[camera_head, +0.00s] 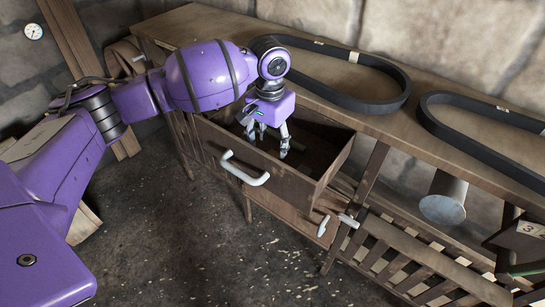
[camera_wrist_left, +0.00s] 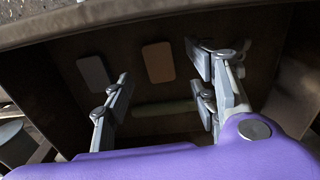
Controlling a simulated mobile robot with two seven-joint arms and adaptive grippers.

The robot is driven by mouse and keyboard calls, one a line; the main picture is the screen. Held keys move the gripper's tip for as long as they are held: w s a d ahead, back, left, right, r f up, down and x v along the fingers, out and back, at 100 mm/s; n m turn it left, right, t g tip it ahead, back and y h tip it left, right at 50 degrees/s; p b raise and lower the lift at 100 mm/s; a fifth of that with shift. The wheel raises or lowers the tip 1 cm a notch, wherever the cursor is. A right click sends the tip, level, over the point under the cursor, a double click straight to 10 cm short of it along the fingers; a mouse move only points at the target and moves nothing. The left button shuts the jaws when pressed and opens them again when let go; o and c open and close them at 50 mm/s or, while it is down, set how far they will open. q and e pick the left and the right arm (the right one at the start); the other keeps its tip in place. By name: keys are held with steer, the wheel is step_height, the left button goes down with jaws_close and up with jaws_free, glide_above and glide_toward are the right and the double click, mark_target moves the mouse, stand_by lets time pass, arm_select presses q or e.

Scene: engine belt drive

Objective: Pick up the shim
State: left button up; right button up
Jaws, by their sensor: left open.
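My left gripper (camera_head: 268,137) is open and points down into an open wooden drawer (camera_head: 292,187). In the left wrist view the gripper's fingers (camera_wrist_left: 160,92) are spread apart with nothing between them that I can see held. Beyond them on the dark drawer floor lie a flat brown-orange rounded plate (camera_wrist_left: 158,62), a flat grey rounded plate (camera_wrist_left: 94,74) and a pale greenish bar (camera_wrist_left: 165,108). I cannot tell for certain which of these is the shim. In the head view the drawer wall and shadow hide these pieces. My right gripper is not in view.
Two black belts (camera_head: 340,92) lie on the wooden bench top (camera_head: 410,125) above the drawer. The drawer's pale handle (camera_head: 245,172) faces the open floor (camera_head: 215,250). A metal cylinder (camera_head: 443,200) and a slatted lower shelf (camera_head: 425,262) are at the right.

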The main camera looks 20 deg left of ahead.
mark_target(271, 153)
arm_select(q)
steer(key=shift+f, duration=2)
steer(key=shift+r, duration=0.1)
jaws_close()
